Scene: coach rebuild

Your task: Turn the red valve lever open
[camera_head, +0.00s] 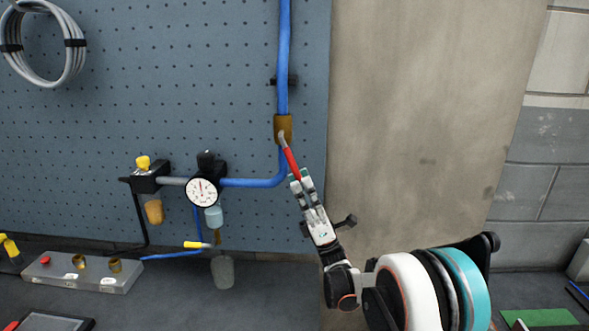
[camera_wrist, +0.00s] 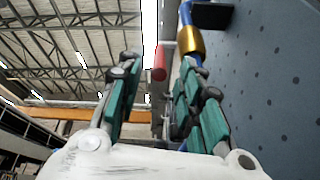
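The red valve lever (camera_head: 291,160) hangs down and slightly right from the brass valve (camera_head: 284,126) on the blue pipe. My gripper (camera_head: 300,177) is at the lever's lower end, reaching up from below right. In the wrist view the red lever (camera_wrist: 160,63) shows in the gap between the two green-padded fingers, with space visible on both sides of it. The fingers are apart, and I see no clear contact with the lever. The brass valve (camera_wrist: 189,44) is beyond the right finger in that view.
The blue pipe (camera_head: 283,60) runs down a pegboard (camera_head: 150,90) and bends left to a pressure gauge (camera_head: 202,192) and a yellow-knobbed regulator (camera_head: 147,175). A grey box (camera_head: 85,273) is on the bench. Bare wall panel (camera_head: 420,130) lies to the right.

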